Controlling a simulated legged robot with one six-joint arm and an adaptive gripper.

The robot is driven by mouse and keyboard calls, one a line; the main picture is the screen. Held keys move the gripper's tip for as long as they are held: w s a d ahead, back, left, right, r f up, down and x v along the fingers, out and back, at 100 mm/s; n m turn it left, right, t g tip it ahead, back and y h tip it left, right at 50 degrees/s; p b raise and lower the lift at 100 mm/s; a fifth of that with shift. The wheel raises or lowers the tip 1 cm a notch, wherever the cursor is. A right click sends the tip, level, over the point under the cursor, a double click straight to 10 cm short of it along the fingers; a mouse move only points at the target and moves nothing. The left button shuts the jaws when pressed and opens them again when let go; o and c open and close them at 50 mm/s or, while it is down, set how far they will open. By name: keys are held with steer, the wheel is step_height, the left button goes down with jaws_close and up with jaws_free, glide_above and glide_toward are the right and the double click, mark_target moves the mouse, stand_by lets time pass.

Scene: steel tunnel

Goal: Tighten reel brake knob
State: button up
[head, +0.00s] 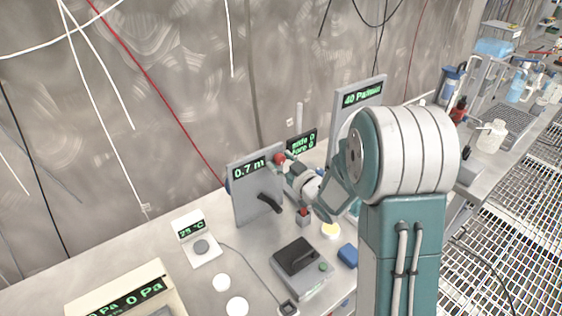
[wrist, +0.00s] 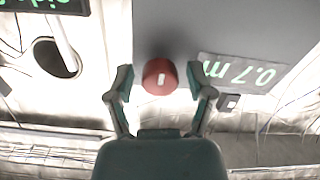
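The red brake knob (head: 280,158) is at the upper right edge of an upright grey panel (head: 243,200) with a green "0.7 m" display. In the wrist view the round red knob (wrist: 160,78), with a white mark on its face, lies between the fingertips of my gripper (wrist: 160,82). A gap shows on both sides of it, so the fingers are open and not closed on it. In the head view my gripper (head: 288,166) reaches the knob from the right. The display (wrist: 240,74) appears upside down in the wrist view.
A black lever (head: 269,203) sticks out from the panel's front. On the bench stand a "75 °C" unit (head: 196,238), a black-topped box (head: 299,266) and a blue block (head: 348,255). A taller "40 Pa" panel (head: 362,92) stands behind. Cables hang along the wall.

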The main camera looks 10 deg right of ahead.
stand_by(0.3)
steer(key=v, duration=1.2)
steer(key=shift+w+f, duration=0.1)
steer(key=s+d+r+m+g+h, duration=0.2)
steer(key=s+r+m+g+h, duration=0.4)
steer(key=h, duration=0.3)
steer(key=s+a+r+g+y, duration=0.1)
steer(key=s+a+g, duration=0.1)
steer(key=s, duration=0.6)
steer(key=s+a+r+g+y, duration=0.1)
steer(key=s+a+r+g, duration=0.1)
steer(key=s, duration=0.6)
steer(key=a+g, duration=0.1)
steer(key=a, duration=0.1)
steer(key=shift+a+m, duration=0.3)
steer(key=shift+a, duration=0.05)
